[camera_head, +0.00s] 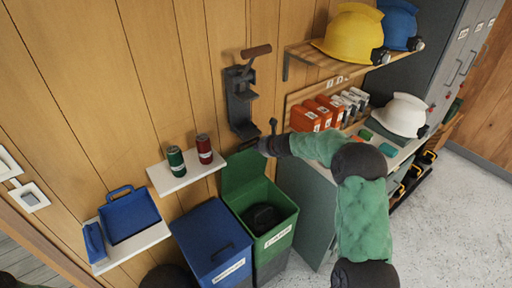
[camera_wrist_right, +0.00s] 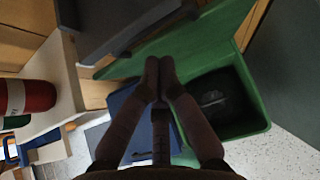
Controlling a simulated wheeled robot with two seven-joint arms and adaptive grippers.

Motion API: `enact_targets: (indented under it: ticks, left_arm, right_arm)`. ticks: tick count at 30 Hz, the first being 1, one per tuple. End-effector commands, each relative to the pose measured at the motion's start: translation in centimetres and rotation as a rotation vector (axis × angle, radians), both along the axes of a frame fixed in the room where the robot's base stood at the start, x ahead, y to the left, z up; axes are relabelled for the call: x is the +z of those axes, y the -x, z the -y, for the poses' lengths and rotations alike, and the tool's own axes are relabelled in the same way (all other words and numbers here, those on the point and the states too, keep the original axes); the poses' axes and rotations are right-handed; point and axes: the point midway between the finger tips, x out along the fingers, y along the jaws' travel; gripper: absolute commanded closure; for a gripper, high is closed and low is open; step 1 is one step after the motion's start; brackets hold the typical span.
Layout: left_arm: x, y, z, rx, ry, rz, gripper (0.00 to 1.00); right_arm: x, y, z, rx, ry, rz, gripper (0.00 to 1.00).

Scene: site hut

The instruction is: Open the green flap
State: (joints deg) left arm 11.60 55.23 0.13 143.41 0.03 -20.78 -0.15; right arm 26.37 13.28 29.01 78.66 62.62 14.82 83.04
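The green bin (camera_head: 286,213) stands against the wood wall beside a blue bin, with a white label on its front. Its green flap (camera_head: 241,168) is raised and stands up at the back, and the opening shows a black thing (camera_head: 264,216) inside. The flap also shows behind the fingertips in the right wrist view (camera_wrist_right: 205,45). My right gripper (camera_head: 262,147) is near the flap's upper edge; whether it touches is unclear. In the right wrist view its fingertips (camera_wrist_right: 160,77) are together with nothing visible between them. My left gripper is not in view.
The blue bin (camera_head: 212,241) has its lid down. A small shelf (camera_head: 186,176) with two cans is to the left, and a dark wall bracket (camera_head: 241,101) is above. A bench with helmets and boxes is to the right. Floor (camera_head: 460,215) is clear at far right.

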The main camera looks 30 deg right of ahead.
Motion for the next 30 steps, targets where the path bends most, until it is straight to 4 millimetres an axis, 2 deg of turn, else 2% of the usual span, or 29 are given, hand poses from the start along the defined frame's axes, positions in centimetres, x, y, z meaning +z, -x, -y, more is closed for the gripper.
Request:
enact_targets:
  ticks: [6,15,26,28,30]
  left_arm:
    - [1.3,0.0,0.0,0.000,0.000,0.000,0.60]
    - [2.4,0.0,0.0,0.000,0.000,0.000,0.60]
    - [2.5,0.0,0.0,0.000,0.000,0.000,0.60]
    - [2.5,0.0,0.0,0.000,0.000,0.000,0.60]
    - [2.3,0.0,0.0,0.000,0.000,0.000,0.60]
  right_arm:
    - [3.5,3.0,0.5,-0.002,0.001,0.002,1.00]
    - [6.8,6.2,0.8,0.000,0.001,0.001,1.00]
    - [7.2,6.9,0.7,0.003,0.001,-0.002,1.00]
    - [6.4,7.0,0.3,0.019,0.015,-0.015,1.00]
    - [4.7,7.2,-0.5,0.060,0.049,-0.041,1.00]
